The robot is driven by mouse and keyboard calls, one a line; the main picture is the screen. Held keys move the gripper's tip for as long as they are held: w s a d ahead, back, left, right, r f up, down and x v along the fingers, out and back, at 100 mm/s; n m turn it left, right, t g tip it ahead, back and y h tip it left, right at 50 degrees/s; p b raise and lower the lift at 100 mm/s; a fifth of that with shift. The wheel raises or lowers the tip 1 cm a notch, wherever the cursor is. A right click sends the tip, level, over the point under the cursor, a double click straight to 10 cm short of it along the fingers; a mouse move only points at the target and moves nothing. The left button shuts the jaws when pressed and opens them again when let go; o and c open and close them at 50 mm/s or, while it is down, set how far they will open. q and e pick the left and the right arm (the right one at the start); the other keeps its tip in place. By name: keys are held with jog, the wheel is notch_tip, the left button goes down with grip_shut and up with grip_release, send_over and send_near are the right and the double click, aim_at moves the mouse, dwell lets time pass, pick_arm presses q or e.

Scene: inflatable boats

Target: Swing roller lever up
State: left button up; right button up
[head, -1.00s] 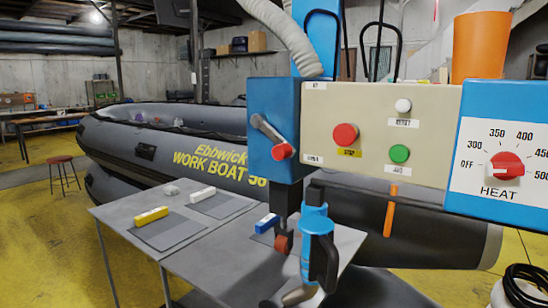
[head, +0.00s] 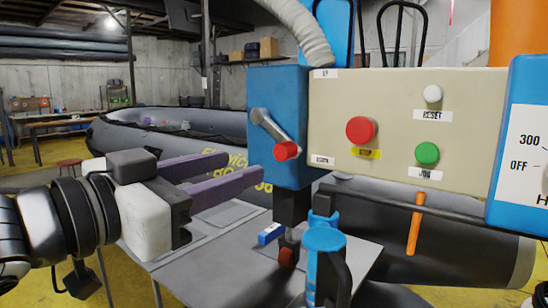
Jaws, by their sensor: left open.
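The roller lever (head: 273,132) is a grey arm with a red knob (head: 286,151) at its lower right end, on the blue housing of the machine (head: 290,90). It slants down to the right, with an "UP" label above and another label below. My left gripper (head: 232,174) comes in from the left with two purple fingers apart. It is open and empty. Its fingertips are just left of the blue housing, a little lower and left of the red knob, and I see no contact with the lever. My right gripper is not in view.
The beige panel (head: 396,150) holds a red stop button (head: 361,130), a green button (head: 428,153) and a white reset button (head: 433,93). A heat dial box (head: 522,150) is at the right. Below are a grey table (head: 215,262) and a blue hand tool (head: 324,243). A grey boat (head: 180,140) lies behind.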

aim_at(279, 154)
pick_arm(q)
jog(key=p+x, duration=0.1)
jog(key=x, duration=0.8)
jog(key=shift+w+d, duration=0.25)
jog(key=shift+w, duration=0.05)
grip_shut()
